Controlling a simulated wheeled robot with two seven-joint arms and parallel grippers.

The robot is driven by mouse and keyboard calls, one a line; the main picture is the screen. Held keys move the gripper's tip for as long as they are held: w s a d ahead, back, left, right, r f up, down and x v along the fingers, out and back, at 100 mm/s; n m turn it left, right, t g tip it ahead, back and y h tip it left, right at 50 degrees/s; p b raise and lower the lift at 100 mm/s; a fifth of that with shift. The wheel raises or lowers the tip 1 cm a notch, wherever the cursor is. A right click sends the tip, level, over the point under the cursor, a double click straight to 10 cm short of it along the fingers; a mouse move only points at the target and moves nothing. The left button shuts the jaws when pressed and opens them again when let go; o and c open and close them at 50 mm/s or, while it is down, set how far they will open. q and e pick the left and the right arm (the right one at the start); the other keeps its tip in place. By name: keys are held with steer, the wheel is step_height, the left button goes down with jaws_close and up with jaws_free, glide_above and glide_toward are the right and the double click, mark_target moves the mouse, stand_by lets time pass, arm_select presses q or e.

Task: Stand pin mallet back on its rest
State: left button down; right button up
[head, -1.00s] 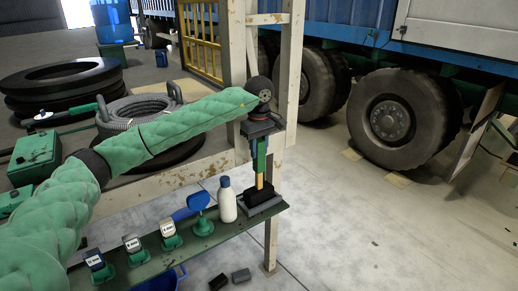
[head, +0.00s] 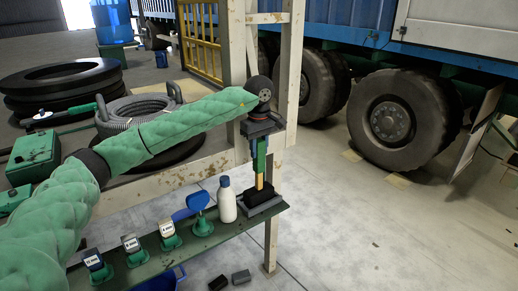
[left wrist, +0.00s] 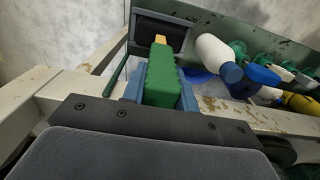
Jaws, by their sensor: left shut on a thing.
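The pin mallet has a green grip (head: 260,156), a yellow shaft and a dark block-like head (head: 258,197) at its lower end. My left gripper (head: 261,162) is shut on the green grip and holds the mallet about upright, head down. The head is at the grey-rimmed rest (head: 276,203) on the right end of the green shelf; I cannot tell whether it bears on it. In the left wrist view the green grip (left wrist: 162,80) sits between the blue fingers, with the yellow shaft running towards the dark rest (left wrist: 180,17). My right gripper is out of view.
A white bottle (head: 226,202) stands just left of the rest. A blue-topped item (head: 199,203) and several labelled holders line the green shelf (head: 148,262). A cream post (head: 289,70) rises close behind my gripper. Two dark blocks lie on the floor below.

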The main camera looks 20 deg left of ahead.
arm_select(q)
steer(key=shift+f+b, duration=0.2)
steer(key=shift+b, duration=0.1)
stand_by(0.4)
steer(key=c, duration=1)
jaws_free()
steer(key=shift+f, duration=0.1)
steer(key=shift+r, duration=0.25)
steer(key=shift+r+p, duration=0.85)
steer(key=shift+r, duration=2.95)
